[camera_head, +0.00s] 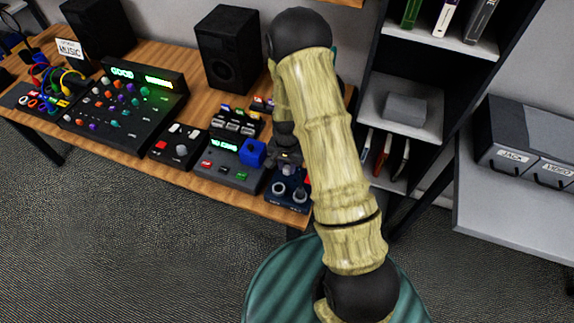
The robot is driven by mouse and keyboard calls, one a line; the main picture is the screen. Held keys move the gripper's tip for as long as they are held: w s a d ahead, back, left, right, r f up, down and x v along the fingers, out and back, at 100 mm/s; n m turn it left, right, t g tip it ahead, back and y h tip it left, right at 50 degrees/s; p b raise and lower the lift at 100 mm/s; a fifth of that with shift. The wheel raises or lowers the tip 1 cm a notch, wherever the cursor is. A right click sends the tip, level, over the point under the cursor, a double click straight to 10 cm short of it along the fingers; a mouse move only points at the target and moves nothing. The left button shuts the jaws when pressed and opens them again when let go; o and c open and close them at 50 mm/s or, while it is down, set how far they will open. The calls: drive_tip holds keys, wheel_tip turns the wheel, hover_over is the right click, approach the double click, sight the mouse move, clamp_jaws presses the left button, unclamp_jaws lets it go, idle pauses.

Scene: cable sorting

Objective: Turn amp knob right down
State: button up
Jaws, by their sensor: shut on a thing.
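A dark blue box (298,204) with knobs stands at the right front end of the wooden table; I take it to be the amp. Two round grey-rimmed knobs (279,189) show on its front part. My gripper (287,162) points down over the back part of this box. It is shut on what looks like a knob there, but the fingertips are small and dark, and the held knob is mostly hidden.
Left of the box is a grey unit (222,171) with a green display and a blue block (252,153). A small mixer (180,150), a large synthesizer (125,100) and a black speaker (228,48) share the table (225,192). A dark shelf (405,88) stands right of my arm.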

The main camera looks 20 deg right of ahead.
sight(287, 168)
drive_tip(key=shift+w, duration=0.15)
drive_tip(key=o, duration=1)
drive_tip(key=shift+r, duration=0.15)
wheel_tip(287, 168, up, 17)
drive_tip(key=shift+b, duration=0.35)
drive_tip(key=shift+r, duration=0.1)
drive_tip(key=s+r+n+t+p, duration=0.1)
drive_tip(key=s+r+n, duration=0.2)
drive_tip(key=s, duration=0.4)
drive_tip(key=s+r+n+t+p, duration=0.1)
drive_tip(key=s+r+n, duration=0.3)
drive_tip(key=s, duration=0.3)
drive_tip(key=shift+s+r+t, duration=0.3)
drive_tip(key=shift+s, duration=0.05)
